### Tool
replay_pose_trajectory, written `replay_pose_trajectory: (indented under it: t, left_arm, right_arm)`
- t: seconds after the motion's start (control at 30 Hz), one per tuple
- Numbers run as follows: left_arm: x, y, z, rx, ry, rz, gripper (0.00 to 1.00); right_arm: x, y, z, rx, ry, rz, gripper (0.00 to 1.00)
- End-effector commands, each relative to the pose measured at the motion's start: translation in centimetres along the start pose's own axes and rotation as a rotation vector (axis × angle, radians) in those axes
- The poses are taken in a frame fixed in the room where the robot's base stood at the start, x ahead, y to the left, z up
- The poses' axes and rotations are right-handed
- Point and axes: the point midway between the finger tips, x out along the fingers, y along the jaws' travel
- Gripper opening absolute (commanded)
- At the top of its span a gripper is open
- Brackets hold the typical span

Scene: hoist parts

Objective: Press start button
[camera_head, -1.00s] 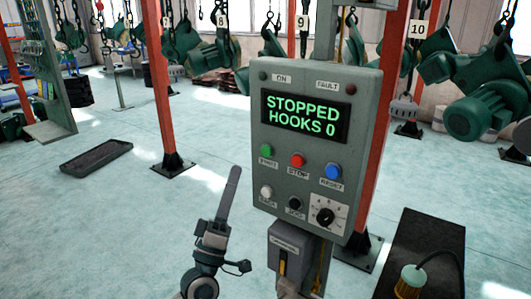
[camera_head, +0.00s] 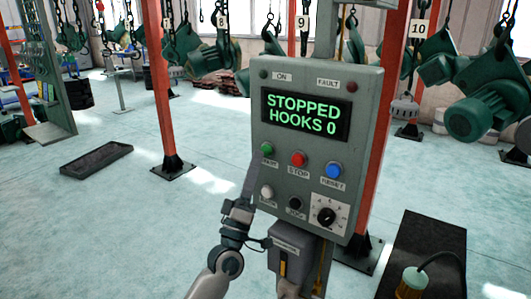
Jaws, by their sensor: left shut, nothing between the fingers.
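The green start button (camera_head: 267,149) sits at the left of the upper button row on the grey control box (camera_head: 318,150). Its label is partly covered by my left gripper. The display (camera_head: 305,116) reads "STOPPED HOOKS 0". My left gripper (camera_head: 252,164) is shut and empty, pointing up, its tip just below and left of the green button. I cannot tell whether the tip touches the box. The red stop button (camera_head: 298,159) and blue reset button (camera_head: 333,171) are to the right of the green one. My right gripper is not in view.
A white button (camera_head: 267,192), a black jog button (camera_head: 295,203) and a dial (camera_head: 326,215) fill the lower row. A small grey box (camera_head: 292,249) hangs below the panel. Orange posts (camera_head: 160,80) stand behind. Open floor lies to the left.

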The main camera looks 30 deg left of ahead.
Motion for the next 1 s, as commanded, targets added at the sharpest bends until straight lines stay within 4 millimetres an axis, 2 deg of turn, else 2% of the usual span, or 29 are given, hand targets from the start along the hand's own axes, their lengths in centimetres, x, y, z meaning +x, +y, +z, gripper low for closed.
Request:
replay_pose_trajectory:
  t: [1.0]
  left_arm:
    - [0.05, -0.03, 0.04, 0.0, 0.0, 0.0, 0.0]
  right_arm:
    - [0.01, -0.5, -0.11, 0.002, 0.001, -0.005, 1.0]
